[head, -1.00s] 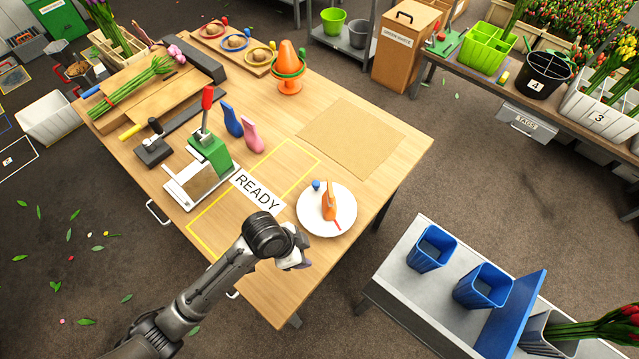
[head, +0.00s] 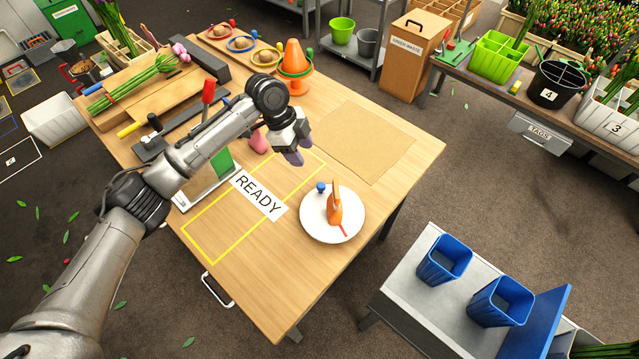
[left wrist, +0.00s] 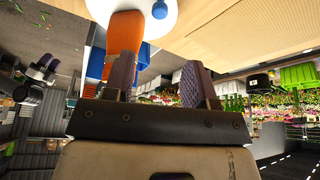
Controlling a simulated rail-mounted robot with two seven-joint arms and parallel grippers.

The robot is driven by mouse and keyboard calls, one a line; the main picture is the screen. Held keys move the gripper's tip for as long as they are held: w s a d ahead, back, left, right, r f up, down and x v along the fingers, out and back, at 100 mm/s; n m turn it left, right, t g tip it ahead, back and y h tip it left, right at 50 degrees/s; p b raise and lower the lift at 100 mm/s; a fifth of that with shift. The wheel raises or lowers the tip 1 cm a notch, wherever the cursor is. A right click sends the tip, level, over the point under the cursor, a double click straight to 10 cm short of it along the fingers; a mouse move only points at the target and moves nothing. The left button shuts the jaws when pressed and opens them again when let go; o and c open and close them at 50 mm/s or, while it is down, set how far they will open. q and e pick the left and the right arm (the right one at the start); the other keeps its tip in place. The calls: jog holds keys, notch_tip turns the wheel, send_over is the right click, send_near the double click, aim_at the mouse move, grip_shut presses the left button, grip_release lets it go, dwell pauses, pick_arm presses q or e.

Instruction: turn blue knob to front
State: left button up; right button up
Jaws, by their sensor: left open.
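A small blue knob (head: 321,187) sits at the far left rim of a round white plate (head: 316,229), which bears an upright orange piece (head: 335,206) with a red tip low at its front. In the left wrist view the blue knob (left wrist: 160,9) shows at the top, on the plate beside the orange piece (left wrist: 125,32). My left gripper (head: 292,152) is open and empty, above the table, behind and left of the plate and apart from it. Its two dark fingers (left wrist: 160,82) stand apart in the wrist view.
A READY label (head: 259,194) lies in a yellow outline left of the plate. A green press with a red handle (head: 208,92) is partly behind my left arm. An orange cone (head: 294,57) and small dishes stand at the back. A brown mat (head: 362,142) is bare.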

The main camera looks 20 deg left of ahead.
aim_at(321, 185)
pick_arm(q)
jog(key=b+x, duration=0.2)
jog(key=x, duration=1.1)
jog(key=shift+r, duration=0.1)
jog(key=c, duration=0.6)
grip_shut()
